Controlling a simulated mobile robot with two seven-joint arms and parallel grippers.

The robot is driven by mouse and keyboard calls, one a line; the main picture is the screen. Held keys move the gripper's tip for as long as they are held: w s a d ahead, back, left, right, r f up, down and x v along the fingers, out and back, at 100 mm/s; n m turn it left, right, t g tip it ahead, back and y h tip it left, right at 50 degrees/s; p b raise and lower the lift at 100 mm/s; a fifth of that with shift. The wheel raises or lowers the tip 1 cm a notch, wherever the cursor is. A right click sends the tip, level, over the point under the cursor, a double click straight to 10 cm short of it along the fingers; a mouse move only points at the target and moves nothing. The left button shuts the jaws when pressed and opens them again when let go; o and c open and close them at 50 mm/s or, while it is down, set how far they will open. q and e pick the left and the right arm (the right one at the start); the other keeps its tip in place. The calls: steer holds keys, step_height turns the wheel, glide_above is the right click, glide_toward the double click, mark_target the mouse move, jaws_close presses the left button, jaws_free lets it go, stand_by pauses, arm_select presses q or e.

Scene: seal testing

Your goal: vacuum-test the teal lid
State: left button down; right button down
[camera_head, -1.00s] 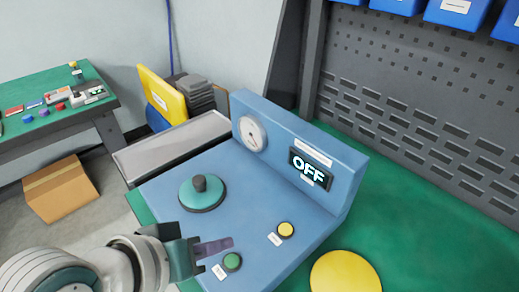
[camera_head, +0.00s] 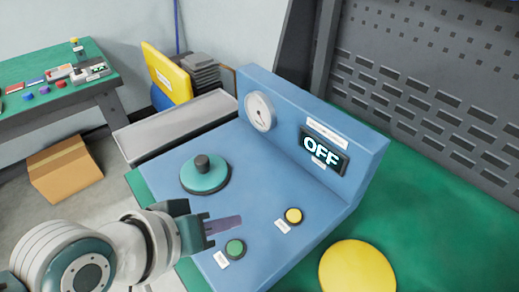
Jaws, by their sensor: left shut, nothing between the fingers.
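The teal lid (camera_head: 208,180) with its dark knob sits flat on the sloping top of the blue test machine (camera_head: 258,186). Behind it are a round white gauge (camera_head: 260,111) and a display (camera_head: 323,150) that reads OFF. A green button (camera_head: 235,247) and a yellow button (camera_head: 293,216) are on the machine's front part, each with a small white label. My left gripper (camera_head: 240,220) is shut and empty, its fingertips above the machine just behind the green button and apart from the lid. My right gripper is not in view.
A yellow disc (camera_head: 357,268) lies on the green bench (camera_head: 430,215) right of the machine. A grey metal tray (camera_head: 175,128) lies left of it. A dark perforated panel (camera_head: 430,85) stands behind. A cardboard box (camera_head: 64,170) is on the floor by a side table (camera_head: 60,110).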

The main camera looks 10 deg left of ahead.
arm_select(q)
steer(key=b, duration=0.5)
glide_above(231, 253)
step_height(231, 253, down, 5)
steer(key=shift+f, duration=0.85)
stand_by(0.9)
steer(key=shift+f+b, duration=0.4)
steer(key=shift+f+b, duration=0.3)
steer(key=shift+f, duration=0.1)
stand_by(0.5)
steer(key=shift+r, duration=0.1)
steer(key=shift+s+r+p, duration=0.1)
steer(key=shift+r+p, duration=0.6)
steer(key=shift+p, duration=0.3)
steer(key=shift+r, duration=0.15)
